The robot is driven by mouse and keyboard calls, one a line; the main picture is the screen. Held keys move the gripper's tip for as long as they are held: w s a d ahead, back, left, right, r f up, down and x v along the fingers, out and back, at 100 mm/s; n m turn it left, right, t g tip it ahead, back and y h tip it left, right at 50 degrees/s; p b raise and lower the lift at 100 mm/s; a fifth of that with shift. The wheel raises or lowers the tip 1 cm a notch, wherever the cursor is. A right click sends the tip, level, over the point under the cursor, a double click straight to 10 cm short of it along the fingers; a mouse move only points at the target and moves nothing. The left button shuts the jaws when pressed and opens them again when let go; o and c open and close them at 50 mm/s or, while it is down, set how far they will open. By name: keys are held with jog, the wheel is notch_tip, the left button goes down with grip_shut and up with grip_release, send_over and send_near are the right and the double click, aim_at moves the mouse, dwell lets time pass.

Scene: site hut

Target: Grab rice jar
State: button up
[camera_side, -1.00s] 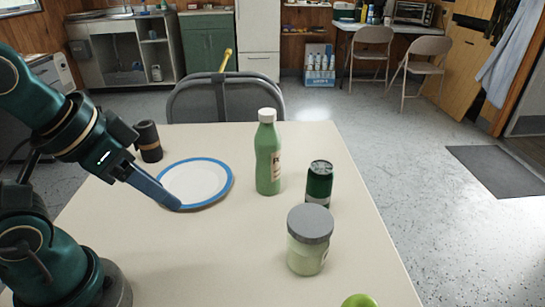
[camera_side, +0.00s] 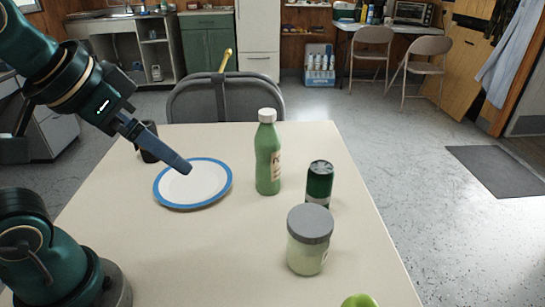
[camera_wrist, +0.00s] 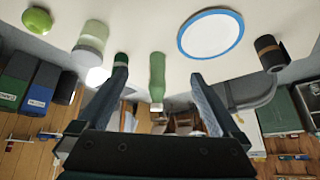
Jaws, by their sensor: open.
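The rice jar (camera_side: 308,252) is a clear jar with pale contents and a grey lid. It stands upright near the front right of the table in the side view. It also shows upside down at the upper left of the wrist view (camera_wrist: 93,38). My gripper (camera_side: 187,169) is above the plate in the side view, left of the jar and well apart from it. In the wrist view my gripper (camera_wrist: 158,82) has its two fingers spread with nothing held between them. The green bottle appears beyond the gap between the fingers.
On the table (camera_side: 200,260) are a blue-rimmed plate (camera_side: 207,201), green bottle (camera_side: 268,160), dark green can (camera_side: 319,184) just behind the jar, dark cup (camera_side: 149,154) and green apple (camera_side: 359,300) in front. A grey chair (camera_side: 225,100) stands behind. The table's front left is clear.

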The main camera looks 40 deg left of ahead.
aim_at(328, 227)
jog(key=w+a+r+t+y, duration=0.2)
jog(key=w+a+t, duration=0.15)
jog(key=w, duration=0.55)
jog(key=w+d+m+t+h, duration=0.4)
jog(key=w+d, duration=0.2)
jog(key=s+d+f+m+g+h, duration=0.1)
jog(key=s+d+m+g+h, duration=0.15)
jog(key=d+h, duration=0.3)
jog(key=s+d+f+m+g+h, duration=0.1)
jog(key=s+d+f+m+h, duration=0.1)
jog(key=d+m+h, duration=0.3)
notch_tip(328, 227, down, 12)
jog(key=n+y, duration=0.1)
jog(key=n, duration=0.1)
jog(key=shift+x, duration=4.05)
jog(key=shift+c, duration=0.3)
